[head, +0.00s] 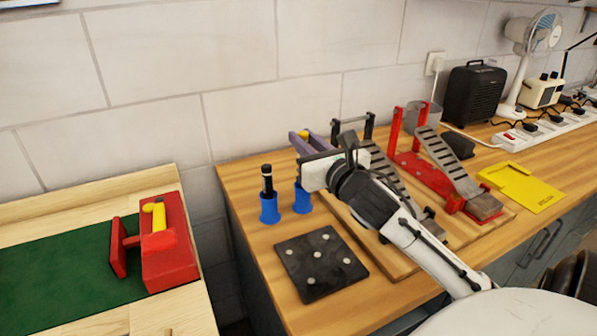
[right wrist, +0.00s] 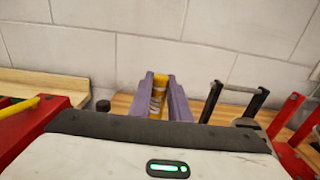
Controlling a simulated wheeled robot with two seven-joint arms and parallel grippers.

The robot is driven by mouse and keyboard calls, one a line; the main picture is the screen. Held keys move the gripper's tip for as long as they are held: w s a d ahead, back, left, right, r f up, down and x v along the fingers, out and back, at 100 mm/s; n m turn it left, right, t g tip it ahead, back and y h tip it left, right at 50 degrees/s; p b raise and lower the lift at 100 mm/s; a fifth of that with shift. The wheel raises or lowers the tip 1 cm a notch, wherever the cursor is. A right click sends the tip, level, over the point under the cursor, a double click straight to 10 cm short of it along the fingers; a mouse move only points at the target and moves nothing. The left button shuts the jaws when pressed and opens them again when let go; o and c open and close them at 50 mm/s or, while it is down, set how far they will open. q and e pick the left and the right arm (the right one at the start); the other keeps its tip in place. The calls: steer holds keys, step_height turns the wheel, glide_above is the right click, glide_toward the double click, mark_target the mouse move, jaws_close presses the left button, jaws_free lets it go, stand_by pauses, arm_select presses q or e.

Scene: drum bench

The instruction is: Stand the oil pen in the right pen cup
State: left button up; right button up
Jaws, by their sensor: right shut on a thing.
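My right gripper (head: 306,140), with purple fingers, reaches in above and behind the right pen cup (head: 302,201). It is shut on a yellow thing, taken as the oil pen (right wrist: 158,92), seen between the fingers in the right wrist view; only a small yellow part shows in the head view (head: 303,134). Its lower end is hidden, so I cannot tell its tilt or whether it touches the cup. The right pen cup is blue and partly covered by the gripper. The left pen cup (head: 269,210), also blue, holds a dark pen (head: 267,181) upright. My left gripper is not in view.
A black drilled plate (head: 320,263) lies in front of the cups. A grey drum pedal (head: 392,175) and a red one (head: 410,165) stand to the right on the bench. A yellow tray (head: 520,186) lies farther right. A red tool (head: 167,250) sits on the left table.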

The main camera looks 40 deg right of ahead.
steer(key=shift+f, duration=0.9)
step_height(320, 180, down, 4)
steer(key=shift+r+b, duration=0.1)
steer(key=shift+b, duration=0.2)
steer(key=o, duration=0.7)
steer(key=shift+r, duration=0.1)
steer(key=b+v, duration=0.1)
steer(key=v, duration=1.1)
steer(key=shift+d, duration=0.1)
